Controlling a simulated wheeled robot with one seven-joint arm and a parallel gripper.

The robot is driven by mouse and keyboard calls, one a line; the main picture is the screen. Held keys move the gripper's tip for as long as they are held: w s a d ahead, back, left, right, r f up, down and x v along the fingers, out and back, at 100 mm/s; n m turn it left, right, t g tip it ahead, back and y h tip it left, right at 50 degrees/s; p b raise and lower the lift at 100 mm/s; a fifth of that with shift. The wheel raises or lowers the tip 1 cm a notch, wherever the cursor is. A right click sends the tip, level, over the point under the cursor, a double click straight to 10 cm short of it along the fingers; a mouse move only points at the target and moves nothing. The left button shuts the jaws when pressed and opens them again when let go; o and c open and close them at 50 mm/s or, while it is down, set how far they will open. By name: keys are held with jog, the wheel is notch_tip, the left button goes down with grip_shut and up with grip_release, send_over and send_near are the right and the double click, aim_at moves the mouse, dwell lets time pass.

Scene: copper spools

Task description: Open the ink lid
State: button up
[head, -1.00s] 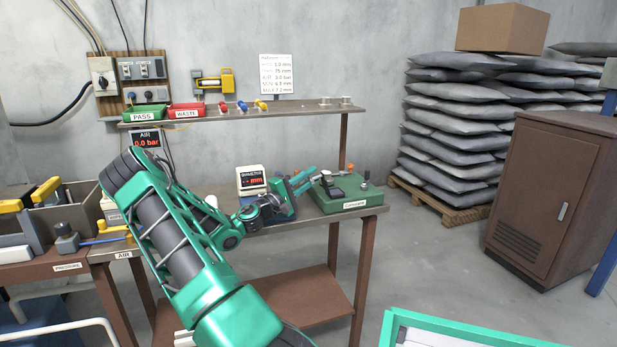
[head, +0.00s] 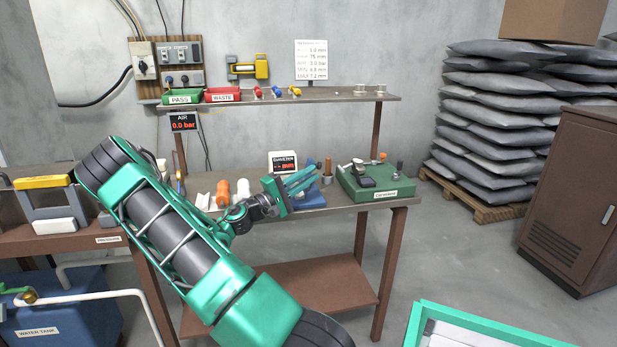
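A green box (head: 349,190) with a white label stands at the right end of the rear bench. On its top are a dark, flat pad-like piece (head: 367,182), a pale-topped piece beside it and a small dark upright piece (head: 399,168). I cannot tell for sure which of these is the ink lid. My gripper (head: 315,178) is left of the green box, over the bench, pointing right. Its two teal fingers look apart with nothing between them. It is clear of the box and hides part of the blue gauge base (head: 306,201) behind it.
A small diameter display (head: 284,162) stands behind my gripper. White and orange rolls (head: 243,189) lie left of it. A shelf (head: 330,101) with green and red trays runs above. A brown cabinet (head: 575,190) and stacked sacks (head: 495,125) stand right, with open floor between.

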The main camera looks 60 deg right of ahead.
jog(key=shift+c, duration=0.4)
grip_shut()
notch_tip(320, 180, up, 8)
jog(key=m+t+y, duration=0.7)
jog(key=t+y, duration=0.1)
jog(key=y, duration=0.3)
jog(key=s+d+f, duration=0.4)
jog(key=d+f, duration=0.2)
jog(key=d, duration=0.2)
jog(key=shift+s+f, duration=0.4)
